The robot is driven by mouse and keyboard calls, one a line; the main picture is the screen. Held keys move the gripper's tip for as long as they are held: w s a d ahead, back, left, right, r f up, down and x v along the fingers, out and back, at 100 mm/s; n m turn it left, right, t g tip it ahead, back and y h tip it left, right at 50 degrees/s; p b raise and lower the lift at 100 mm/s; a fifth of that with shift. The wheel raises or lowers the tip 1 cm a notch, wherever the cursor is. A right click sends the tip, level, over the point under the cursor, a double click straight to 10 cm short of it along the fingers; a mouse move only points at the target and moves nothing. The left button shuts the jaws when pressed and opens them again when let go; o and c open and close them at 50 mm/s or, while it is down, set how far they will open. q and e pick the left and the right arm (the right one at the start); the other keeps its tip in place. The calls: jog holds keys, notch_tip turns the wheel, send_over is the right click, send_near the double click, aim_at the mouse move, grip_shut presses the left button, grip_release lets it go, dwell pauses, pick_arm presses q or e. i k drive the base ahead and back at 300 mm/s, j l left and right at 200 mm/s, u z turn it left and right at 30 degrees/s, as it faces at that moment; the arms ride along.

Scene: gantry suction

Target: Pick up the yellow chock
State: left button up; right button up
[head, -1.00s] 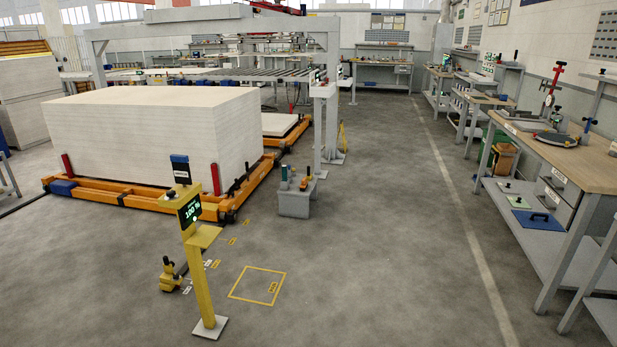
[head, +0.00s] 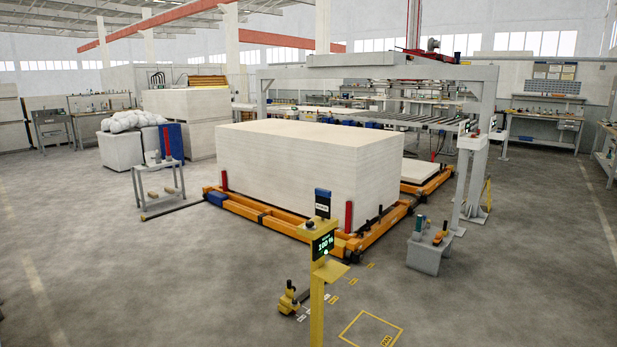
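A small yellow block-like object with a dark knob on top (head: 288,301) sits on the floor left of the yellow post. It looks like the yellow chock, but it is small and I cannot be sure. Neither of my grippers shows in the head view.
A yellow post with a display (head: 317,285) stands in front. Behind it, an orange frame (head: 270,222) bears a big pale stack (head: 290,180). A grey box with tools (head: 428,257) stands right. A yellow floor square (head: 371,331) lies in front.

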aim_at(445, 231)
jog(key=i+l+z, duration=0.4)
jog(key=i, duration=0.7)
jog(key=i+l+z, duration=0.1)
jog(key=i+z, duration=0.3)
jog(key=i, duration=2.95)
